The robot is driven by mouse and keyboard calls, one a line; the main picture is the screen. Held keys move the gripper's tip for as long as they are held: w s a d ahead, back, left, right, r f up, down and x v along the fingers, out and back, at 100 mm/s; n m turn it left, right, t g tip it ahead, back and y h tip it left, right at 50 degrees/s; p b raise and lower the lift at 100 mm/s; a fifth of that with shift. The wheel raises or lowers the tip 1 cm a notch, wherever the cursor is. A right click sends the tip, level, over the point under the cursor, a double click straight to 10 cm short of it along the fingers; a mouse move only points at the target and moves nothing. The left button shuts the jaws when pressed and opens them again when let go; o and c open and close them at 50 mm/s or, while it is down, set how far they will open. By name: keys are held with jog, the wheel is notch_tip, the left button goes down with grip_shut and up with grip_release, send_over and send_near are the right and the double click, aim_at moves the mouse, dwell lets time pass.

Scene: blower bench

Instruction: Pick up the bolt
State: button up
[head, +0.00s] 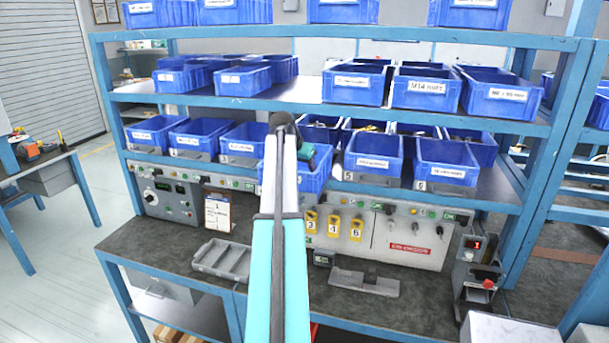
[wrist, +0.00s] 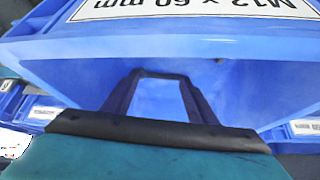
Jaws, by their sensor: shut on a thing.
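My gripper (wrist: 160,80) reaches down into a blue bin (wrist: 245,85) in the wrist view. The bin's label reads M12 x 60 mm, upside down. The two dark fingers stand apart, with a thin dark strip between their tips. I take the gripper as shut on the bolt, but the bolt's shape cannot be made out. In the head view, my arm covers part of the blue bin (head: 316,180) at the middle of the lower shelf, and the fingers are hidden.
Blue bins stand close on both sides, including one bin (head: 373,160) at right. The shelf above carries more bins (head: 357,84). Below are a control panel (head: 410,235), a grey tray (head: 222,260) and a grey holder (head: 365,283). The bench top (head: 400,312) has bare room in front.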

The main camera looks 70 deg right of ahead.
notch_tip(320, 180, up, 10)
jog(key=b, duration=0.3)
dwell(0.4)
jog(key=shift+f, duration=0.1)
dwell(0.4)
